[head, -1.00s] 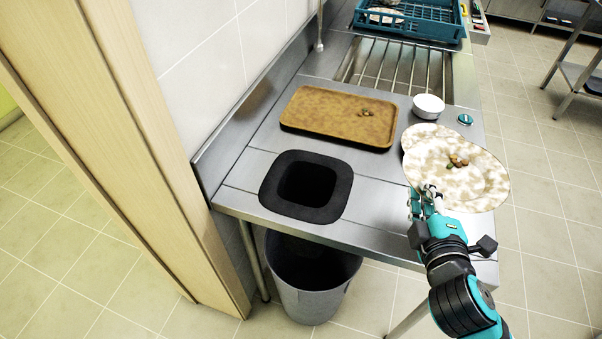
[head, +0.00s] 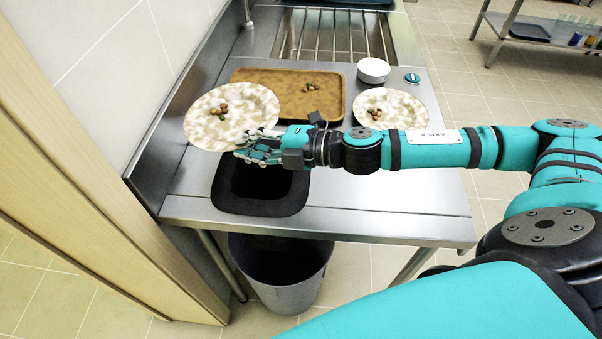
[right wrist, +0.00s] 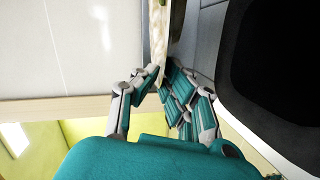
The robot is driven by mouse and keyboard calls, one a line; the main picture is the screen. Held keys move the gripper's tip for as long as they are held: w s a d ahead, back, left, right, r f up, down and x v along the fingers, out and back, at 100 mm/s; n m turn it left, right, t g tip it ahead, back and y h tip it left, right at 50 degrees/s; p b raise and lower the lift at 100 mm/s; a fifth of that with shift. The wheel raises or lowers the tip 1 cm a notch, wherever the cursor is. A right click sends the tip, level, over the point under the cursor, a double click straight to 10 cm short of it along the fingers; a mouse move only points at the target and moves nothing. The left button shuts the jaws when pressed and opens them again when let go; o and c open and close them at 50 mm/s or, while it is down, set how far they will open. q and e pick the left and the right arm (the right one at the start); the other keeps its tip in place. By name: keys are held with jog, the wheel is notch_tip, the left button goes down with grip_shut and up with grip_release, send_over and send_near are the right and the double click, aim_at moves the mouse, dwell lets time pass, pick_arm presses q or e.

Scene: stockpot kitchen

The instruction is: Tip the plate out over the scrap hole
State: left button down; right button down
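A speckled cream plate (head: 205,128) with a few food scraps (head: 220,110) on its face is held by my right gripper (head: 258,143). The plate is face up, over the counter's left side, at the back left of the scrap hole. The scrap hole's black rim (head: 258,206) lies below my right gripper, which hides part of the opening. In the right wrist view the fingers (right wrist: 163,76) close on the plate's edge (right wrist: 159,38), and the black rim (right wrist: 235,60) shows at the right. My left gripper is not in view.
A second speckled plate (head: 408,105) with scraps lies on the counter at the right. A brown tray (head: 262,84) with scraps, a white bowl (head: 373,70) and a teal-topped item (head: 412,78) stand behind. A grey bin (head: 285,292) is below the counter. A wall rises at the left.

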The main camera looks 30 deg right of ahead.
jog(key=s+d+f+n+g+y+b, duration=0.1)
jog(key=d+f+n+g, duration=0.1)
jog(key=g, duration=0.1)
jog(key=s+d+f+n+g+y+b, duration=0.1)
jog(key=s+d+f+n+g, duration=0.1)
jog(key=d+n, duration=0.1)
jog(key=s+d+f+n+g+y+b, duration=0.1)
jog(key=s+d+f+n+g+y, duration=0.1)
jog(key=f+g, duration=0.1)
jog(key=shift+s+d+f+g, duration=0.1)
jog(key=shift+s+d+g, duration=0.1)
jog(key=shift+d+g, duration=0.15)
jog(key=shift+s+d+n, duration=0.15)
jog(key=shift+d+n, duration=0.1)
jog(key=shift+n, duration=0.05)
notch_tip(320, 180, up, 3)
jog(key=h+p, duration=0.1)
jog(key=p, duration=0.3)
jog(key=shift+g+h, duration=0.25)
jog(key=shift+h, duration=0.05)
notch_tip(320, 180, up, 10)
jog(key=n+t+h+p, duration=0.1)
jog(key=n+h+p, duration=0.1)
jog(key=h+p, duration=0.9)
jog(key=shift+a+n+t+h+p, duration=0.3)
jog(key=shift+h+p, duration=0.1)
jog(key=shift+p, duration=4.1)
jog(key=shift+s, duration=0.1)
